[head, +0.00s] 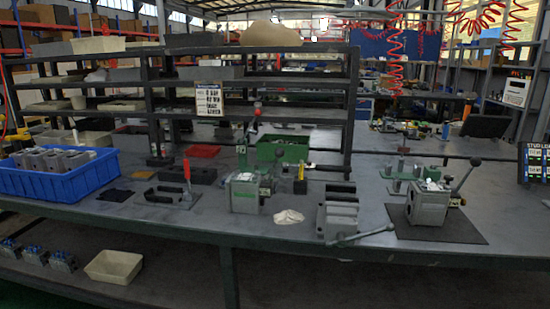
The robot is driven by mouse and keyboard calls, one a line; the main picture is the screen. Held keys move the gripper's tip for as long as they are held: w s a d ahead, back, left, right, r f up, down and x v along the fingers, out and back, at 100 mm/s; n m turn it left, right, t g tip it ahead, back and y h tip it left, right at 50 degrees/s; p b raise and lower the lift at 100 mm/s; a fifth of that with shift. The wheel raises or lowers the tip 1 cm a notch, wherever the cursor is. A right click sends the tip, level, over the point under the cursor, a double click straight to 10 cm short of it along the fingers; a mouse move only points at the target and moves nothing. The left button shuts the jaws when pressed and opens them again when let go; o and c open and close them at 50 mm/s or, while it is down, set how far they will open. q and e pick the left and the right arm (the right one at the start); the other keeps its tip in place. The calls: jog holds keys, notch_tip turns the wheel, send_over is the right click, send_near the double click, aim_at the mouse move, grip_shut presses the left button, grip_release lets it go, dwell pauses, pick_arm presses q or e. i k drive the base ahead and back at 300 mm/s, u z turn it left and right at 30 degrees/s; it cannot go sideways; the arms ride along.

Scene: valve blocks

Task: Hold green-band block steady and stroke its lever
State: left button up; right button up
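A grey valve block (245,198) with green showing at its upper left stands near the front edge at the table's middle. A lever with a dark knob (280,161) rises at its right. A second grey valve block (426,206) stands on a dark mat (466,231) at the right. Its lever (465,175) slants up to the right and ends in a black knob. Green metal shows behind it, and I cannot make out a band on it. Which block bears the green band is too small to tell for certain. Neither of my grippers is in view.
A blue crate (62,183) of grey blocks stands at the left. A grey vise (341,212) with its handle sticking out right lies between the two blocks. A white cloth (288,217), a red-handled clamp (187,172) and a green bin (283,149) are nearby.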

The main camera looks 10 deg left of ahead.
aim_at(280, 153)
jog(key=k, duration=0.3)
jog(key=u, duration=0.8)
jog(key=i, duration=1.3)
jog(key=z, duration=0.55)
